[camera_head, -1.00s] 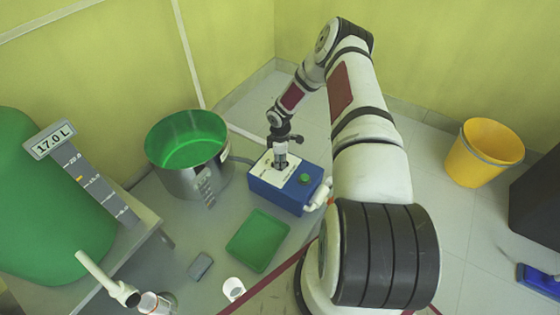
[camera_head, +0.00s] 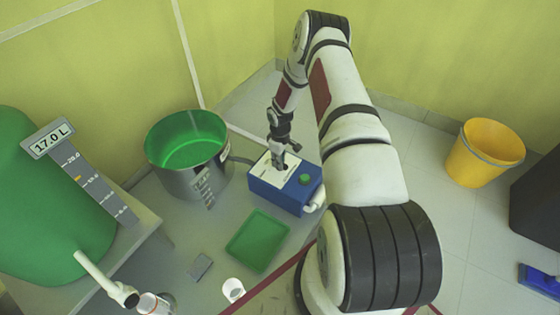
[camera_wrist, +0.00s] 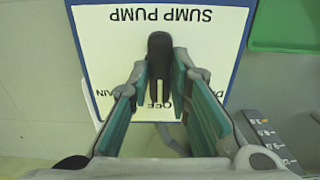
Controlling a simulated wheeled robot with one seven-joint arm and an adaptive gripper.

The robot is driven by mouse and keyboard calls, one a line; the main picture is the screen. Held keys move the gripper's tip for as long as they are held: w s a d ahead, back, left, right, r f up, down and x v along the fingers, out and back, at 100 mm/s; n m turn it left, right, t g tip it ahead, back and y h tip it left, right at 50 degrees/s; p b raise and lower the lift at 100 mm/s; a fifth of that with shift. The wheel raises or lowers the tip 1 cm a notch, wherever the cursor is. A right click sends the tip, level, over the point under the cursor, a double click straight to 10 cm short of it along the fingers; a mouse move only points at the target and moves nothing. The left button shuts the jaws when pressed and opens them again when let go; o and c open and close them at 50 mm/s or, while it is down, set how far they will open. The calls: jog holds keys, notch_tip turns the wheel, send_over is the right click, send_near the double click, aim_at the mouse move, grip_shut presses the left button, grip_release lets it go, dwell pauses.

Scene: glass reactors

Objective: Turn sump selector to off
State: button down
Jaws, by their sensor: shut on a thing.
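The blue pump box (camera_head: 283,196) with a white top plate stands on the floor right of the steel pot. In the wrist view, its plate reads SUMP PUMP (camera_wrist: 160,15), upside down. The black sump selector (camera_wrist: 160,52) stands out from the plate between my fingers. It lies lengthwise up and down the picture, in line with the OFF marking (camera_wrist: 160,104); a label partly hidden by a finger is at left. My gripper (camera_wrist: 160,75) is shut on the selector, green pads at either side. In the head view, my gripper (camera_head: 281,166) covers the selector.
A green button (camera_head: 305,179) is on the box's right. A steel pot (camera_head: 187,152) with green inside stands close left; a green tray (camera_head: 258,240) lies in front. A gauge (camera_head: 92,182) reads 17.0 L at left. A yellow bucket (camera_head: 484,152) stands far right.

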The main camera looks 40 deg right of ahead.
dwell(0.4)
jog(key=c, duration=1.5)
grip_release()
notch_tip(320, 180, up, 12)
